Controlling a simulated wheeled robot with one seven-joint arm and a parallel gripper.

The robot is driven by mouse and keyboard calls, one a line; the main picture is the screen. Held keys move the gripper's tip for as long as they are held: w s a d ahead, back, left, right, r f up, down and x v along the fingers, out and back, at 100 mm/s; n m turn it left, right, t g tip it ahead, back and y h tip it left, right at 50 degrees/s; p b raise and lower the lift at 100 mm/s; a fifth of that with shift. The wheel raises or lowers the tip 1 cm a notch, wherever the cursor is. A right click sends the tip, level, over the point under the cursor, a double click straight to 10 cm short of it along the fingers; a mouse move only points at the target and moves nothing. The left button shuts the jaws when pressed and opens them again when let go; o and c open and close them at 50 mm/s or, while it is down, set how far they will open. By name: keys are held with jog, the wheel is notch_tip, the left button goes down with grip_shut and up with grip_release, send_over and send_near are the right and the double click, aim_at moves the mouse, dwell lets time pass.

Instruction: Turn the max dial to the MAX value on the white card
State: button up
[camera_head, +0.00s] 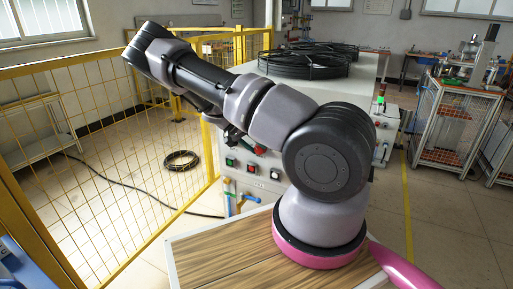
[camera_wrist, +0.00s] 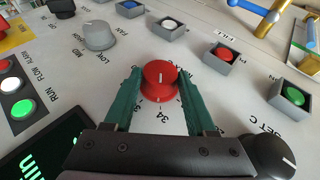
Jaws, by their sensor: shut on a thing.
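In the wrist view a red round dial (camera_wrist: 160,76) with a white pointer line sits on the pale panel. No MAX marking or white card can be made out. In the head view my arm covers much of the machine's panel (camera_head: 245,200), and my gripper is largely hidden behind it.
A grey dial (camera_wrist: 98,36) lies left and a black dial (camera_wrist: 270,156) lower right. A red button (camera_wrist: 225,55), a green button (camera_wrist: 293,96) and a white button (camera_wrist: 170,24) sit in raised boxes nearby. A yellow fence (camera_head: 120,140) stands left of the machine.

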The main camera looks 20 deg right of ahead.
jog(key=shift+w+a+g+h, duration=0.1)
jog(key=shift+g+h, duration=0.2)
jog(key=shift+g, duration=0.1)
jog(key=shift+f, duration=0.1)
jog(key=o, duration=1.4)
jog(key=shift+c, duration=0.2)
jog(key=v, duration=1)
jog(key=shift+a+r, duration=0.25)
jog(key=shift+a, duration=0.05)
jog(key=shift+w, duration=0.1)
